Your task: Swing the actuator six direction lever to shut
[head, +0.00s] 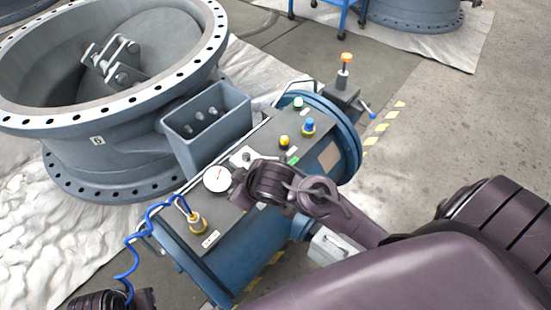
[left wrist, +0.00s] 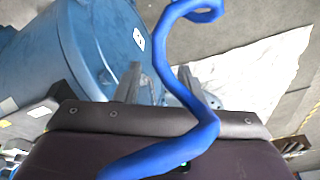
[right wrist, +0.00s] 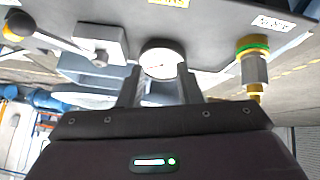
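The blue actuator (head: 245,255) with a dark top panel lies beside the grey valve. Its direction lever mount is a light plate (head: 247,157), partly hidden by my right arm in the head view. In the right wrist view the lever (right wrist: 45,42) extends left from a grey block (right wrist: 98,48) to a black knob. My right gripper (head: 238,190) is over the panel near the white gauge (head: 217,179). Its fingers (right wrist: 158,88) are apart and empty, to the right of the lever. My left gripper (left wrist: 165,88) is low beside the actuator, fingers apart; a blue hose crosses before its camera.
The blue coiled hose (head: 127,255) runs from a yellow fitting (head: 197,221) to the lower left. Green, blue and yellow controls (head: 308,127) stand on the panel. An orange-topped post (head: 345,65) stands beyond the far end.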

